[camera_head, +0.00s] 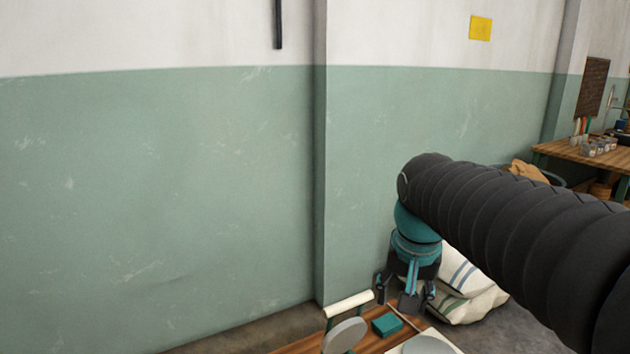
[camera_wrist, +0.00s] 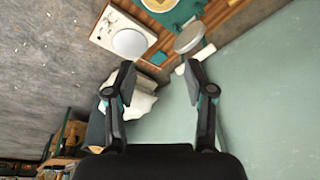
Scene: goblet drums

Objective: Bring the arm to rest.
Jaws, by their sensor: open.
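My gripper (camera_head: 405,298) hangs at the end of my black arm, in the lower right of the head view. It points downward above the far part of a wooden bench. In the wrist view my gripper (camera_wrist: 160,88) has its two fingers spread apart with nothing between them. It is clear of the items on the bench, and the fingertips touch nothing that I can see. My arm covers part of the floor and the right side of the head view.
The wooden bench (camera_head: 300,346) holds a round grey drumhead (camera_head: 345,335), a teal block (camera_head: 387,324) and a white board (camera_head: 455,348). White sacks (camera_head: 470,305) lie on the floor behind my gripper. A green and white wall stands behind. Another table (camera_head: 575,153) stands far right.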

